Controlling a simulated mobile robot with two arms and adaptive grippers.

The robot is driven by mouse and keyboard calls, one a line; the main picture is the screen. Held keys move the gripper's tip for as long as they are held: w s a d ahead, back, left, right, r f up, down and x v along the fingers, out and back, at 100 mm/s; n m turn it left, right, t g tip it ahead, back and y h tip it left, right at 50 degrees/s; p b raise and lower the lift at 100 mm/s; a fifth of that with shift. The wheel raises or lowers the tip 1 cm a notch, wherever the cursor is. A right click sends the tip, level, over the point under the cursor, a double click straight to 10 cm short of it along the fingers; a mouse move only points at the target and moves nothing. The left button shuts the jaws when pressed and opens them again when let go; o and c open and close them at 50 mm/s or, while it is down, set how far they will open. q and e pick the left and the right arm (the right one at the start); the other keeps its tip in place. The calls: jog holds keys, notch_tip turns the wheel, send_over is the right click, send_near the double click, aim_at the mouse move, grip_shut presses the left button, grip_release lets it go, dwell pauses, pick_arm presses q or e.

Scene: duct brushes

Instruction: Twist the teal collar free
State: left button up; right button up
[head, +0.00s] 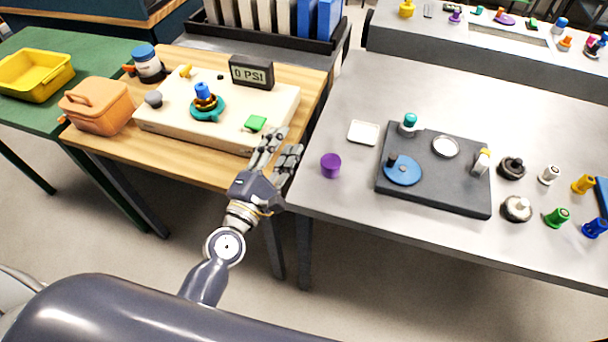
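The teal collar (212,114) is a lobed ring around the base of a fitting on a cream board (165,126). A yellow-and-dark part and a blue cap (202,90) rise from its middle. My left gripper (284,142) is to the right of the collar, near the board's front right corner, and touches nothing that I can make out. Its two fingers are apart with nothing between them. My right gripper is not in view.
A green block (256,123) lies on the board between collar and gripper. A display reading "0 PSI" (251,72) stands behind. An orange case (98,106) is at left. A purple cylinder (331,165) and a dark tray (437,190) are on the grey table.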

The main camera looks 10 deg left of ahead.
pick_arm(q)
jog(key=shift+s+d+f+m+g+h, duration=0.6)
jog(key=shift+d+m, duration=0.35)
jog(key=shift+m, duration=0.6)
jog(key=shift+s+d+f+m+g+h, duration=0.55)
jog(key=shift+s+d+m+g, duration=0.3)
jog(key=shift+m, duration=0.75)
jog(key=shift+s+d+f+m+g+h, duration=0.55)
jog(key=shift+d+m, duration=0.5)
jog(key=shift+m, duration=0.5)
